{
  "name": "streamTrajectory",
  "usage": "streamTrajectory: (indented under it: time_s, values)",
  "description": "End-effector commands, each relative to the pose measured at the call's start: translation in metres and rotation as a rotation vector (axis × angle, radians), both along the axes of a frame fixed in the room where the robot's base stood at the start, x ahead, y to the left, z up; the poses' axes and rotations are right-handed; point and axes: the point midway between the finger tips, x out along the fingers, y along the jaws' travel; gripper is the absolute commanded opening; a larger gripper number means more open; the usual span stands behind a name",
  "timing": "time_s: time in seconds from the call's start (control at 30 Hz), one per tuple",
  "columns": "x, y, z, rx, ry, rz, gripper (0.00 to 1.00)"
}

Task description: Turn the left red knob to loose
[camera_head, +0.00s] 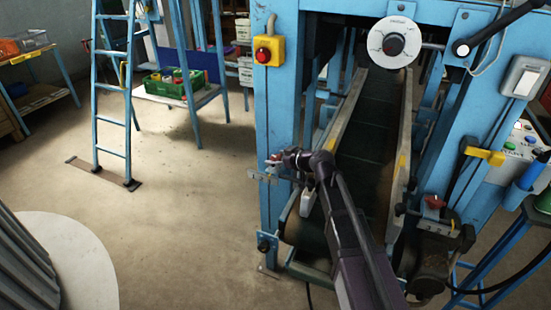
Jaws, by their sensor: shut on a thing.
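The left red knob (274,158) sits at the front of the blue machine's left post, mostly covered by my gripper; only a small reddish part shows. My gripper (281,159) is at the knob, reaching it from the right, with its fingers shut on it. A metal bracket (262,176) is just below the knob. The knob's setting and any marks around it are too small to read. A second red knob (434,202) is on the right side of the conveyor, apart from my gripper.
The dark conveyor belt (368,120) runs between metal side rails behind my arm. A yellow box with a red button (268,52) is higher on the left post. A blue ladder (112,90) stands at the left. The floor (180,200) left of the machine is clear.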

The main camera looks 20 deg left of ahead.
Motion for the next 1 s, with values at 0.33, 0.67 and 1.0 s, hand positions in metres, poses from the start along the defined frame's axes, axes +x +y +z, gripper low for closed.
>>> streamTrajectory:
  time_s: [0.33, 0.67, 1.0]
  values:
    - [-0.0007, 0.0001, 0.0003, 0.002, -0.001, 0.039, 0.41]
    - [-0.0004, 0.0005, 0.0005, 0.003, -0.001, 0.037, 1.00]
    - [-0.0002, 0.0004, 0.0011, 0.002, 0.000, 0.036, 0.66]
